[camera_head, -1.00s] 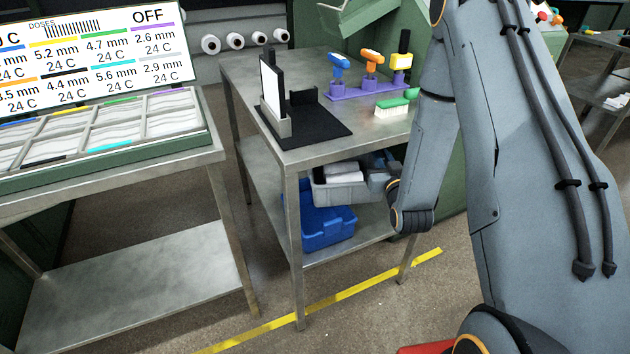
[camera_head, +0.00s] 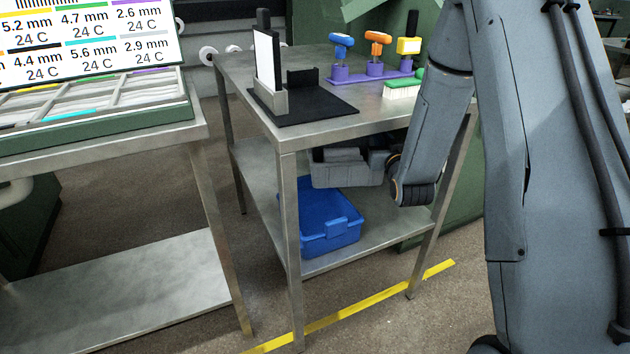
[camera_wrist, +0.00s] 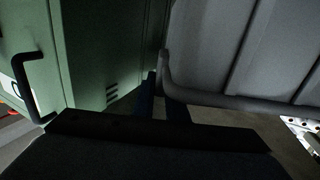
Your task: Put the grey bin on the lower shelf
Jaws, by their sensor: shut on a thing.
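The grey bin (camera_head: 346,174) is under the table top, above the lower shelf (camera_head: 385,232) and behind the blue bin. The table top hides its upper part, and dark contents show inside. I cannot tell whether it touches the shelf or the blue bin. In the wrist view the bin's ribbed wall and rim (camera_wrist: 240,101) fill the upper right. My gripper (camera_wrist: 162,98) is shut on the bin's rim there. In the head view my wrist hides most of the gripper, at the bin's right side.
A blue bin (camera_head: 330,228) sits on the lower shelf, below and in front of the grey bin. The table top (camera_head: 330,125) is close above, with a table leg (camera_head: 290,250) at the front. The shelf's right part is clear. A green cabinet (camera_wrist: 105,50) stands nearby.

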